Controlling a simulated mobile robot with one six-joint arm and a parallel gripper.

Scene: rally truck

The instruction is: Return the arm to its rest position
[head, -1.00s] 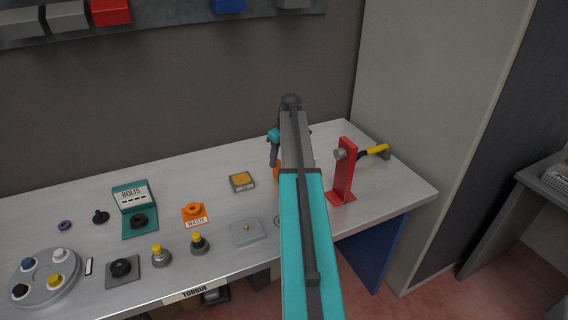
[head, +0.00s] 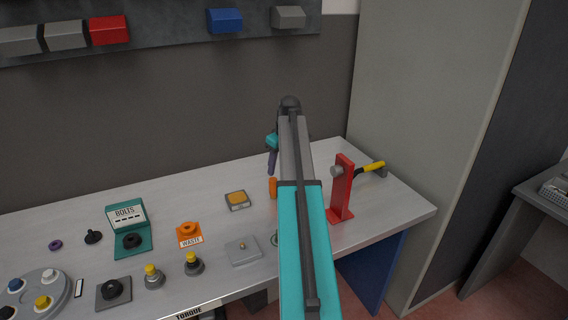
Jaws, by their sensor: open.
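My arm (head: 309,240) reaches up the middle of the head view, with its teal and grey links over the right part of the workbench (head: 200,175). My gripper (head: 271,165) shows only in part, as a dark piece below a teal joint at the arm's far end. It is open, and nothing is seen held in it. The arm hides the rest of the gripper and part of the bench behind it. An orange object (head: 273,188) shows on the bench below the gripper, partly hidden by the arm.
A red stand (head: 342,190) and a yellow-handled tool (head: 371,168) are right of the arm. Left are a yellow-topped block (head: 237,199), an orange waste holder (head: 189,233), a teal bolts holder (head: 130,225) and a round grey tray (head: 62,292). Coloured bins (head: 225,20) hang behind.

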